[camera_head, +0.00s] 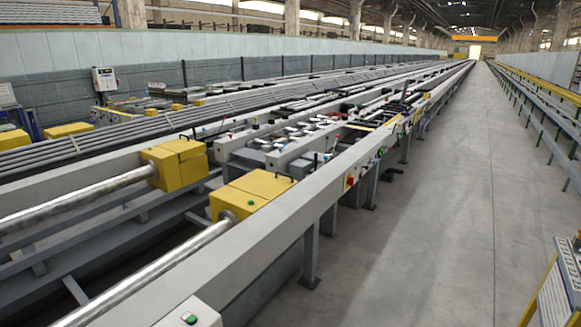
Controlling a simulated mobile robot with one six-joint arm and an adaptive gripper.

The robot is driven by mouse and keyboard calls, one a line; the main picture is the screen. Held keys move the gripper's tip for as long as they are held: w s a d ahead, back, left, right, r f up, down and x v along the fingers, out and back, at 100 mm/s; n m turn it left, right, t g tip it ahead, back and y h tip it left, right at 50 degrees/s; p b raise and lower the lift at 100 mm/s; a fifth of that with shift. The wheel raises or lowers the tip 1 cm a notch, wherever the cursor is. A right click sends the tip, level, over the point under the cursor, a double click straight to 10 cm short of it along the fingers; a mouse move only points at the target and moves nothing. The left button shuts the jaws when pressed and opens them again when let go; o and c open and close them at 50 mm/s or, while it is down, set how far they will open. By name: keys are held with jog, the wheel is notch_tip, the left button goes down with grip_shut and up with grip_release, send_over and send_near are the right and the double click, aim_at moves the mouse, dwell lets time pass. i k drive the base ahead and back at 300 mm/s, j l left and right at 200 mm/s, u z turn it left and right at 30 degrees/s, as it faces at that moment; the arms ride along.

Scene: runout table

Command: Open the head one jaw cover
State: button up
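Two yellow box-shaped heads sit on the runout table, each at the end of a round metal bar. The tops of both look closed. No label shows which is head one or which part is the jaw cover. My gripper is not in view.
A long grey rail (330,185) runs beside the heads on the aisle side, with a red knob (350,181) and a green button box (190,318). The grey floor aisle (440,200) to the right is clear. A yellow-edged panel (556,290) stands at lower right.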

aim_at(263, 184)
jog(key=i+l+z, duration=0.15)
jog(key=i, duration=0.95)
jog(key=i+l+z, duration=0.15)
jog(key=i, duration=0.95)
jog(key=i+u, duration=0.2)
jog(key=i, duration=0.25)
jog(key=i+l+u, duration=0.1)
jog(key=i+u, duration=0.15)
jog(key=i, duration=0.2)
jog(key=i+l+u, duration=0.2)
jog(key=i, duration=0.25)
jog(key=i+l+u, duration=0.25)
jog(key=i, duration=0.2)
